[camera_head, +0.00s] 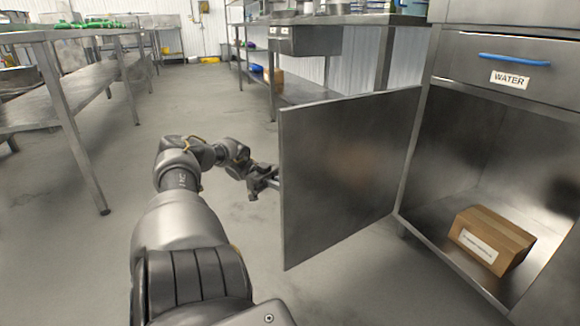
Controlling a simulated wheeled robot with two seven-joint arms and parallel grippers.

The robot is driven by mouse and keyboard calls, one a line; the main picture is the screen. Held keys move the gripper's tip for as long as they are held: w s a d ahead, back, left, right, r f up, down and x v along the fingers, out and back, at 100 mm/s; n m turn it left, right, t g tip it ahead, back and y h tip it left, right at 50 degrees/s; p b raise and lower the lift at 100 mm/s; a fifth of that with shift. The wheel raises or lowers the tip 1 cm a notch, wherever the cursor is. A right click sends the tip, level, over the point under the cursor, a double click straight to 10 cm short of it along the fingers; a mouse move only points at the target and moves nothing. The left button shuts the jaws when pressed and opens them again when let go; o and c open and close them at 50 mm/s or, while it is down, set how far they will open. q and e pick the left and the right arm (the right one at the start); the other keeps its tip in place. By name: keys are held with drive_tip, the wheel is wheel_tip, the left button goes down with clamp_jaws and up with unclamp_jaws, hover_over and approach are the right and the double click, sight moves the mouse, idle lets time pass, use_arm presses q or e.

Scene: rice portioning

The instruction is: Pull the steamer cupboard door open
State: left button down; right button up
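The cupboard door (345,170) is a flat grey metal panel. It stands swung out wide from the steamer cupboard (500,130), joined along its right edge, and the inside of the cupboard shows. My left arm comes in from the bottom, left of the middle. My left gripper (264,182) is at the free left edge of the door, about halfway up. The door hides part of its fingers, so I cannot tell whether they touch or grip it. The door's handle is not visible. My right gripper is out of view.
A brown cardboard box (491,238) lies on the cupboard floor. Above is a drawer with a blue handle (514,60) and a WATER label (510,80). A metal table (75,120) stands at left, another bench (330,20) behind the door. The floor between is clear.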

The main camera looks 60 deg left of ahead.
use_arm(q)
drive_tip(key=shift+a, duration=0.35)
drive_tip(key=c, duration=1.6)
unclamp_jaws()
drive_tip(key=b+v, duration=0.2)
drive_tip(key=v, duration=0.5)
drive_tip(key=shift+s+a+b, duration=0.2)
drive_tip(key=shift+b, duration=0.15)
